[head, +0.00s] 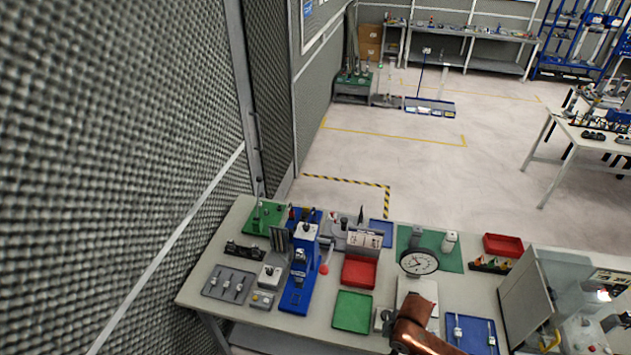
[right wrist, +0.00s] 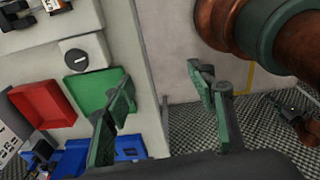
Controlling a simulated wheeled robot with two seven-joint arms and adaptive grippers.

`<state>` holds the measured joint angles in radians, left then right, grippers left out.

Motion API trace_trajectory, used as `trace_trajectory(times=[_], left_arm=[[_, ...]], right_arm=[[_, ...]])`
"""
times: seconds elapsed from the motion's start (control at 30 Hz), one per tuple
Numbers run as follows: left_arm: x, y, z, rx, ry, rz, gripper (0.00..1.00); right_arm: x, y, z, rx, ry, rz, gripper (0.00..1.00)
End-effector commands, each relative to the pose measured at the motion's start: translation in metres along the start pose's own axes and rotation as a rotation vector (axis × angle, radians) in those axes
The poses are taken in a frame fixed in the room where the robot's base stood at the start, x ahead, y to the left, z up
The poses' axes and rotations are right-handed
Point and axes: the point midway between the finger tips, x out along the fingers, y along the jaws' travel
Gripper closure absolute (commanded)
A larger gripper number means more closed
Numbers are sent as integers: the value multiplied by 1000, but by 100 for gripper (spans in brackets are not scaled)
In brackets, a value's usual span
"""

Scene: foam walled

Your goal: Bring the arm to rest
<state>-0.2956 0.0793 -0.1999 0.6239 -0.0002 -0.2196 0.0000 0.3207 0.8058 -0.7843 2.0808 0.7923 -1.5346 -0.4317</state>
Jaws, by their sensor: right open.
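My right gripper (right wrist: 165,108) is open in the right wrist view, its two green-padded fingers spread wide with nothing between them. It is over the edge of the pale workbench (right wrist: 150,75), apart from the things on it. A copper-brown link of my arm (head: 415,322) shows at the bottom of the head view, over the front of the bench (head: 318,318). Its gripper is out of that view. Copper arm parts also show at the right of the wrist view.
On the bench are a green tray (head: 352,311), a red tray (head: 358,271), a blue stand (head: 297,292), a round dial (head: 419,262) and a blue tray (head: 470,334). A grey foam wall (head: 110,150) rises at the left. Open floor (head: 400,165) lies behind the bench.

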Motion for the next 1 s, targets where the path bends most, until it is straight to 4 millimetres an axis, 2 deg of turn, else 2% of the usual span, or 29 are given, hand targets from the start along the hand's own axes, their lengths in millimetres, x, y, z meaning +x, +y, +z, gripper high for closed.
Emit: trace_trajectory(times=[0.03, 0.2, 0.33, 0.4, 0.47, 0.7, 1.0], left_arm=[[0, 0, -1, 0, 0, 0, 100], [0, 0, 5, -1, -6, 0, 100], [0, 0, 13, -2, -17, 0, 100], [0, 0, 13, -2, -18, 0, 100], [0, 0, 12, -2, -16, 0, 100], [0, -1, 6, 0, -8, -1, 100], [0, -1, 5, 0, -7, -1, 100]], right_arm=[[3, -8, -7, 21, 23, 2, 49], [3, -24, -26, 131, 96, 38, 49], [-1, -38, -34, 279, 164, 76, 49], [-6, -47, -31, 402, 202, 104, 49], [-11, -55, -21, 531, 227, 133, 49], [-27, -90, 48, 962, 221, 231, 49], [-41, -144, 127, 1308, 129, 315, 49]])
